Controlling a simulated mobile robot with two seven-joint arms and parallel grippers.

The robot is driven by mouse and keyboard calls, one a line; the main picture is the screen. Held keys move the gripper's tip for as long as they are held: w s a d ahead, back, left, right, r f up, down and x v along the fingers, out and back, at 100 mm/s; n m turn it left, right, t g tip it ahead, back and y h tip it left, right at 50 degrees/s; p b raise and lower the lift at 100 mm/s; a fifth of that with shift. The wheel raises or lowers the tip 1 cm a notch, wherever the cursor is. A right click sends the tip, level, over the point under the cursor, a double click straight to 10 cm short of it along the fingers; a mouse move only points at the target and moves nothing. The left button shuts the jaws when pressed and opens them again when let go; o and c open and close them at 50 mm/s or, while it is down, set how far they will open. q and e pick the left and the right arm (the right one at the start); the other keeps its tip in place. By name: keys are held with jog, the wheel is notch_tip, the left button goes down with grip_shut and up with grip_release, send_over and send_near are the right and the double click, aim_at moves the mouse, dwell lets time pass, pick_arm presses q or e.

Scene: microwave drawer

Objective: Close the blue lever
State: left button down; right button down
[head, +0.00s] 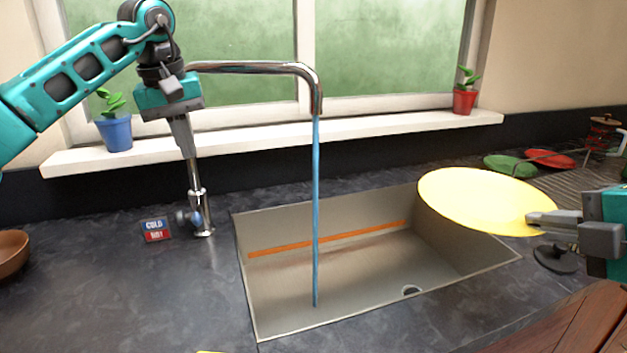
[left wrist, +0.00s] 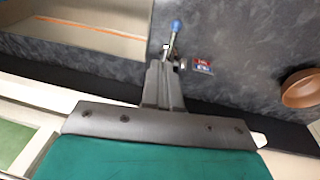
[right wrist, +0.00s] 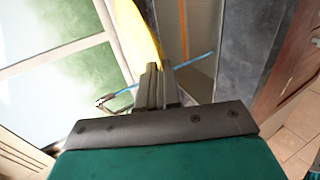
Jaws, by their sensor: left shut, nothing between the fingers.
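The blue lever (head: 196,217) sits low on the faucet's chrome post, beside the COLD/HOT label; its blue tip also shows in the left wrist view (left wrist: 176,26). The faucet spout (head: 262,67) reaches over the sink, and a blue stream of water (head: 316,200) runs from it. My left gripper (head: 190,156) is shut and empty, pointing down at the faucet post above the lever; I cannot tell whether it touches the post. My right gripper (head: 535,219) is shut on the rim of a yellow plate (head: 480,200), held over the sink's right side.
The COLD/HOT label (head: 156,229) stands left of the lever. The steel sink (head: 260,325) is at the middle. Potted plants (head: 115,133) stand on the window sill (head: 270,139). A brown bowl (head: 12,252) is far left; green and red plates (head: 510,165) are at the back right.

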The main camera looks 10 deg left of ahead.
pick_arm(q)
jog(key=shift+y, duration=0.5)
jog(key=shift+w+a+f+b, duration=0.15)
jog(key=shift+a+f, duration=0.15)
jog(key=shift+f, duration=1.65)
jog(key=shift+w+a+f+b, duration=0.2)
jog(key=shift+a+f, duration=0.15)
jog(key=shift+f, duration=1.55)
jog(key=shift+w+a+f+b, duration=0.15)
jog(key=shift+a+f, duration=0.15)
jog(key=shift+f, duration=1.65)
